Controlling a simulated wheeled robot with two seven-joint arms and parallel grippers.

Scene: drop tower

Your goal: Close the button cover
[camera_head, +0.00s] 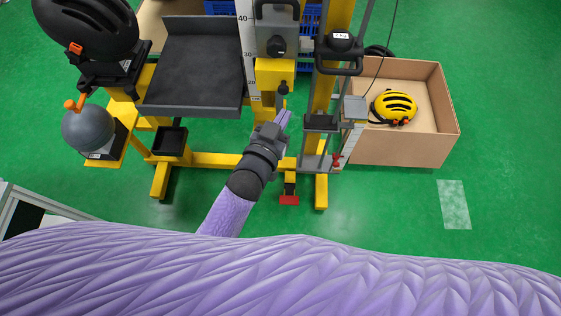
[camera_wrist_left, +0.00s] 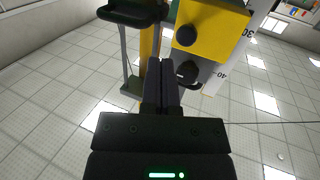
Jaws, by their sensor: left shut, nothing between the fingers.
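My left gripper (camera_head: 284,118) is shut and empty, in front of and below the yellow box (camera_head: 275,78) on the drop tower's column. Its closed fingers (camera_wrist_left: 164,72) also show in the left wrist view. The yellow box carries a black round knob or button (camera_head: 283,88), which also shows in the wrist view (camera_wrist_left: 186,36). Above it in the head view is a grey box (camera_head: 277,32) with a black knob; I cannot tell which part is the button cover or whether it is open. The fingertips appear apart from both boxes. My right gripper is not in view.
A dark tray (camera_head: 200,65) and a black helmet (camera_head: 88,30) are at the left. A grey ball (camera_head: 88,130) sits below the helmet. A cardboard box (camera_head: 405,150) with a yellow helmet (camera_head: 393,107) stands at the right. Green floor is clear at the front right.

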